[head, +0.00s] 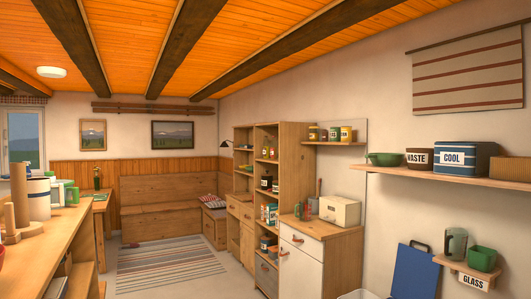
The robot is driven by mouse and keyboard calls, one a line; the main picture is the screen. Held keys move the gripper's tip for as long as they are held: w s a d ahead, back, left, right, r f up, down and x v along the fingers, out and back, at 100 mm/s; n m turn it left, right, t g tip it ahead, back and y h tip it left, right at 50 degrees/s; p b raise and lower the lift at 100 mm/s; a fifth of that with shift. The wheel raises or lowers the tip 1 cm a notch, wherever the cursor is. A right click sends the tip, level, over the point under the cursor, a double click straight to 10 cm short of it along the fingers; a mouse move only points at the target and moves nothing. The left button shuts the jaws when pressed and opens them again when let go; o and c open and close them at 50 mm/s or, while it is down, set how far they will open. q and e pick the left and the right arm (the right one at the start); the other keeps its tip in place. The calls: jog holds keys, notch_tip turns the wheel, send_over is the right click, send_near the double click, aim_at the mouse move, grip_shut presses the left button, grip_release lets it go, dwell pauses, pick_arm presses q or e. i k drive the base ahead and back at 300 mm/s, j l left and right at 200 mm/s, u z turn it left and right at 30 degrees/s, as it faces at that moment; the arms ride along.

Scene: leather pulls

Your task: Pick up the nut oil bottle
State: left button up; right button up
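I cannot make out a bottle labelled nut oil. A dark green bottle (97,180) stands on the wooden table (101,204) at the left, near the window. Neither of my grippers shows in the head view.
A counter (50,235) with mugs stands at the left. A lower cabinet (318,240) with leather pulls carries a cream box (340,211). Wall shelves (440,174) jut out at the right.

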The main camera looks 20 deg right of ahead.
aim_at(266, 144)
jog(key=i+l, duration=0.2)
jog(key=l, duration=0.15)
jog(key=i+l+z, duration=0.1)
jog(key=i+l, duration=0.15)
jog(key=l, duration=0.15)
jog(key=i+l, duration=0.15)
jog(key=i, duration=0.25)
jog(key=i+l+u, duration=0.1)
jog(key=i, duration=0.35)
jog(key=i+l, duration=0.25)
jog(key=i, duration=0.15)
jog(key=i+l, duration=0.2)
jog(key=i, duration=0.25)
jog(key=i+u, duration=0.1)
jog(key=i, duration=1.6)
jog(key=i+z, duration=0.1)
jog(key=i, duration=0.75)
jog(key=i+j, duration=0.2)
jog(key=i, duration=0.65)
jog(key=i+z, duration=0.45)
jog(key=i+j+z, duration=0.15)
jog(key=z, duration=0.3)
jog(key=i+j+z, duration=0.25)
jog(key=i+z, duration=0.25)
jog(key=i+j+z, duration=0.15)
jog(key=j+z, duration=0.3)
jog(key=l, duration=0.1)
